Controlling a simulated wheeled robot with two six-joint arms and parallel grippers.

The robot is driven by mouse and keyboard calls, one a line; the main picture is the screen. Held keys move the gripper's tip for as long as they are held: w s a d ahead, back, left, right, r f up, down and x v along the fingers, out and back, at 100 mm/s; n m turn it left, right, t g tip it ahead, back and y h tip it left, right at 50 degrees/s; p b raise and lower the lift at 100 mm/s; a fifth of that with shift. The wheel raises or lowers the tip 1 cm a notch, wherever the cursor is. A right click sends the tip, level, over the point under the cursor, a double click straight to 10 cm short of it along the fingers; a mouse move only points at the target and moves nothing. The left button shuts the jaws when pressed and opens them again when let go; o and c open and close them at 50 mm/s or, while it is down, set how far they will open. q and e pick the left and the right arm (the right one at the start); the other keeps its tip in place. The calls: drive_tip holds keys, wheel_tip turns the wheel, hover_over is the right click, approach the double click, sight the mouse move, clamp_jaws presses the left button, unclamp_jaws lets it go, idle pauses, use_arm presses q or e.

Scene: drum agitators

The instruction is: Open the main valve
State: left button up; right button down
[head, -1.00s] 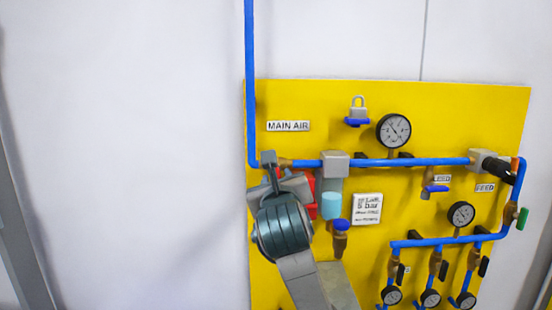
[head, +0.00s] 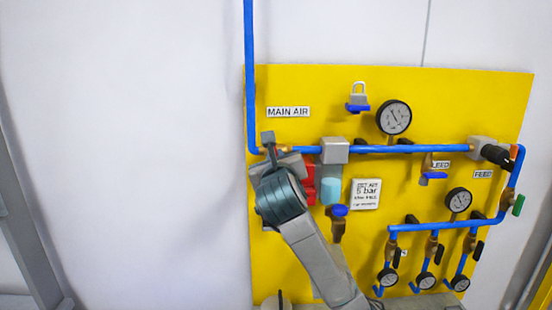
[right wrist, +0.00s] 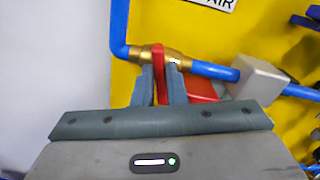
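The main valve is a brass ball valve (right wrist: 176,57) on the blue main pipe, just right of the pipe's bend in the right wrist view. Its red lever (right wrist: 158,72) stands between the two fingers of my right gripper (right wrist: 160,86), which look closed against it on both sides. In the head view my right gripper (head: 270,146) is at the valve under the MAIN AIR label (head: 288,112), and it and the wrist hide most of the valve and lever. My left gripper is not recognisable in any view.
The yellow panel (head: 430,90) carries a grey block (head: 334,150), a red unit (head: 308,182) and a light-blue bowl (head: 330,190) right of my wrist. A large gauge (head: 394,117) and blue pipes are farther right. The white wall at left is free.

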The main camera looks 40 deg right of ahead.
drive_tip(key=shift+n, duration=0.3)
drive_tip(key=shift+w+a+f+n, duration=0.1)
drive_tip(key=shift+f+n, duration=0.05)
drive_tip(key=shift+n, duration=2.1)
drive_tip(key=shift+a+f+n, duration=0.1)
drive_tip(key=shift+n, duration=2.2)
drive_tip(key=shift+w+f+n, duration=0.1)
drive_tip(key=shift+f+n, duration=0.05)
drive_tip(key=shift+n, duration=2.1)
drive_tip(key=c, duration=1.5)
unclamp_jaws()
drive_tip(key=shift+o, duration=0.2)
drive_tip(key=shift+s, duration=0.1)
